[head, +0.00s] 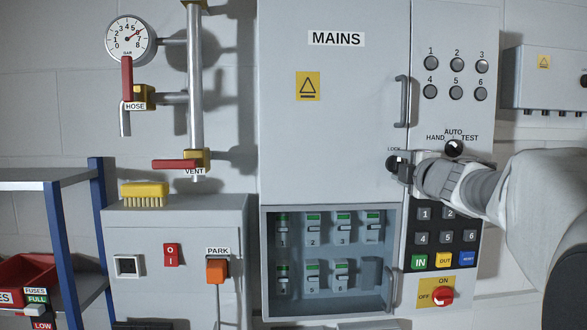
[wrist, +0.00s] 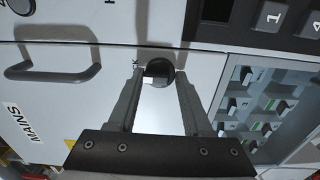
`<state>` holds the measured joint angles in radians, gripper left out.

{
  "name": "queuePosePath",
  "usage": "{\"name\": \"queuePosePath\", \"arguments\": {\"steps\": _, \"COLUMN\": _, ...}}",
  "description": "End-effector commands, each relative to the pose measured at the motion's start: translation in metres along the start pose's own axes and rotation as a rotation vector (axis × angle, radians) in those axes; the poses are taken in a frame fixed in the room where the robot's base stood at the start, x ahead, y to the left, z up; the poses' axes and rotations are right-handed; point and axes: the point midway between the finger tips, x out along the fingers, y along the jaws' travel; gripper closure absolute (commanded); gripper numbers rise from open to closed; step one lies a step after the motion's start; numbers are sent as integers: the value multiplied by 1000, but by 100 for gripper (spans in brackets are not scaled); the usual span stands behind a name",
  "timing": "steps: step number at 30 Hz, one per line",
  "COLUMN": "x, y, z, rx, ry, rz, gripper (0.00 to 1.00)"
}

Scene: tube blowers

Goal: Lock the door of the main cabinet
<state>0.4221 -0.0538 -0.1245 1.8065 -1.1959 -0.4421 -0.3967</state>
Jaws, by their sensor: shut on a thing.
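The main cabinet door (head: 330,120), labelled MAINS, stands flush and closed in the head view, with a grey bar handle (head: 401,102) at its right edge. Below the handle is a small dark lock knob (head: 392,163) with a LOCK label above it. The knob also shows in the wrist view (wrist: 158,72), between my two fingertips. My gripper (head: 403,168) reaches in from the right and is shut on the lock knob. In the wrist view my gripper (wrist: 160,80) has one finger on each side of it. The fingers partly hide the knob in the head view.
A keypad (head: 442,238) and a black selector (head: 454,148) sit close to my gripper on the right. A glazed breaker panel (head: 330,216) lies below the door. Pipes with red valve levers (head: 174,164) and a grey box (head: 180,225) stand left.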

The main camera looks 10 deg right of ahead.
Motion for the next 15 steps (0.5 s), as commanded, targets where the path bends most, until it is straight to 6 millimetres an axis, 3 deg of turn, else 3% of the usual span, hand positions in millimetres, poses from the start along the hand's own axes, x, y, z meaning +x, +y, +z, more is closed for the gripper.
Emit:
{"name": "queuePosePath", "arguments": {"steps": 1, "x": -2, "y": 10, "z": 2, "rx": -12, "ry": -4, "rz": 19, "gripper": 100}}
{"name": "queuePosePath", "arguments": {"steps": 15, "x": -2, "y": 12, "z": 1, "rx": -40, "ry": -2, "rz": 20, "gripper": 100}}
